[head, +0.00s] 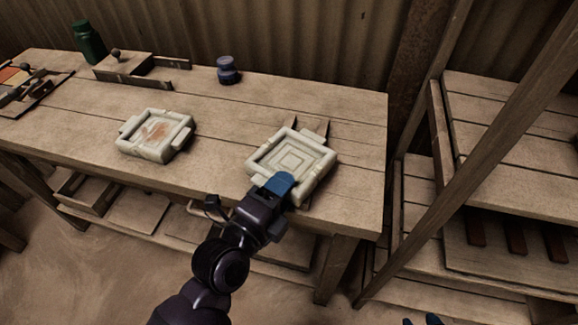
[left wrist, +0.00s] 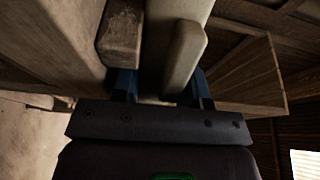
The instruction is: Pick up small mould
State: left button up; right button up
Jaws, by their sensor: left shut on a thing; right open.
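A pale square mould (head: 290,156) with nested squares inside is at the right end of the workbench. My left gripper (head: 279,186) is at its front edge, with blue fingers shut on it. In the left wrist view a pale part of the mould (left wrist: 178,45) runs between the two blue fingers (left wrist: 158,88). I cannot tell whether the mould is clear of the bench. A second pale mould (head: 155,134), with a reddish-brown stain inside, lies further left. My right gripper (head: 426,320) shows only as blue fingertips at the bottom edge; it is open.
The wooden bench (head: 225,125) is bare between the moulds. Dark pointed pieces (head: 312,126) show behind the right mould. Wooden shelves (head: 505,130) are at right.

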pick_arm(q)
jog(key=shift+r, duration=0.1)
notch_tip(320, 180, up, 9)
jog(key=p, duration=0.3)
notch_tip(320, 180, up, 11)
jog(key=p, duration=0.3)
jog(key=shift+p, duration=0.3)
pick_arm(e)
notch_tip(320, 180, up, 6)
jog(key=w+t, duration=0.1)
jog(key=shift+a, duration=0.2)
pick_arm(q)
jog(key=shift+r, duration=0.1)
